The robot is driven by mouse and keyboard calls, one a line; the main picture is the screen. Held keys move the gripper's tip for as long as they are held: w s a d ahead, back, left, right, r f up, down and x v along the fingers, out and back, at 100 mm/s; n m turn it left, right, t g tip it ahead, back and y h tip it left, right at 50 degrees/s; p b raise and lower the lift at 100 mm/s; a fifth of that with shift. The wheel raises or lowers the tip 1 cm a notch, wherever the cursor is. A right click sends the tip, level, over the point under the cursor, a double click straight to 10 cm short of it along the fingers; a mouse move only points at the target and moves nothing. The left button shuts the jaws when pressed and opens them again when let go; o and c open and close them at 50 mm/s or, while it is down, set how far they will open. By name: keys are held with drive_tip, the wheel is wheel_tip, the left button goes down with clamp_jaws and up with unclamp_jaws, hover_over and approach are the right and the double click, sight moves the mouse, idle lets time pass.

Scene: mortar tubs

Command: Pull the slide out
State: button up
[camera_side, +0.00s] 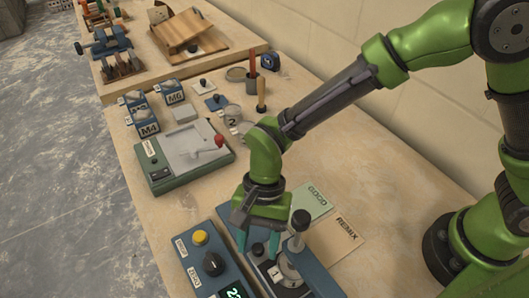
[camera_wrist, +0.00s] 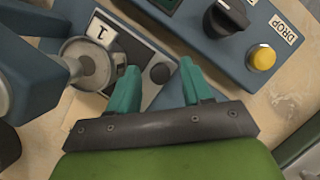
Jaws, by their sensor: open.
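My gripper (camera_side: 258,243) is open, with its teal fingers pointing down over the grey slide plate of a blue-framed device at the front. A black round knob (camera_side: 258,249) on the plate lies between the fingers; it also shows in the wrist view (camera_wrist: 160,73) between the open fingertips (camera_wrist: 159,76), with gaps on both sides. Fingertip height against the knob is hard to tell.
A blue control box with a yellow button (camera_side: 200,238) and black dial (camera_side: 213,263) stands close at the left. Green (camera_side: 310,203) and tan (camera_side: 338,238) cards lie behind. A green-based tray device (camera_side: 185,157) stands farther back. Bare bench lies between.

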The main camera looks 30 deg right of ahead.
clamp_jaws()
drive_tip(key=w, duration=1.2)
drive_tip(key=shift+w, duration=0.35)
unclamp_jaws()
drive_tip(key=shift+s, duration=0.1)
drive_tip(key=shift+r, duration=0.1)
drive_tip(key=v, duration=1.6)
drive_tip(key=shift+d+r, duration=0.15)
drive_tip(key=shift+r, duration=0.2)
